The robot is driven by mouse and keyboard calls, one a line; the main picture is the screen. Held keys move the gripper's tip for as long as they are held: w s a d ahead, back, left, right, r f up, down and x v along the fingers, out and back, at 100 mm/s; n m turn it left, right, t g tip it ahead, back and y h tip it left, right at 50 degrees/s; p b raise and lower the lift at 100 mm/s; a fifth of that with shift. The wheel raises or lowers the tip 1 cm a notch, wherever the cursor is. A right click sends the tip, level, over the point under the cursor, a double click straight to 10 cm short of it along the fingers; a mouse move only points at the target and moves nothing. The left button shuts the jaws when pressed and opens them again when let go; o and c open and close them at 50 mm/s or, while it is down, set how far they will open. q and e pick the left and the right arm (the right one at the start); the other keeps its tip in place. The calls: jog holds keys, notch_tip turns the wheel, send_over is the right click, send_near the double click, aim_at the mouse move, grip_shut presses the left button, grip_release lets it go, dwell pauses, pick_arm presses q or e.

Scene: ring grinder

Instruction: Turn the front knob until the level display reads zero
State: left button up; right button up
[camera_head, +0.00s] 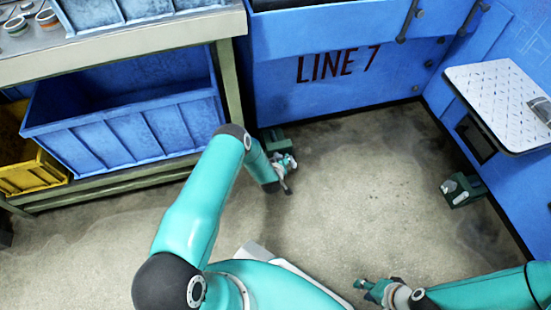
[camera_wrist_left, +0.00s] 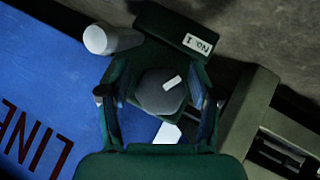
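A grey round knob (camera_wrist_left: 161,92) with a white pointer mark sits on a dark green box (camera_wrist_left: 176,34) labelled "No. 1" in the left wrist view. My left gripper (camera_wrist_left: 160,105) has its fingers apart, one on each side of the knob; contact cannot be told. In the head view my left gripper (camera_head: 285,172) is beside the green box (camera_head: 276,136) near the blue wall, its knob hidden. My right gripper (camera_head: 373,290) is low above the floor at the bottom, away from both boxes; its fingers are too small to judge. I cannot make out a level display reading.
A second green box (camera_head: 463,191) with a pale cylinder stands by the right blue wall, under a shelf (camera_head: 497,90). A white cylinder (camera_wrist_left: 110,38) stands beside the knob. A bench with a blue bin (camera_head: 125,135) fills the left. The middle floor (camera_head: 365,190) is clear.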

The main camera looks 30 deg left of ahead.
pick_arm(q)
jog(key=shift+o, duration=0.3)
jog(key=shift+a+r, duration=0.15)
jog(key=shift+a, duration=0.15)
jog(key=shift+r, duration=0.1)
jog(key=v, duration=1.1)
jog(key=shift+s+d, duration=0.3)
jog(key=shift+r, duration=0.1)
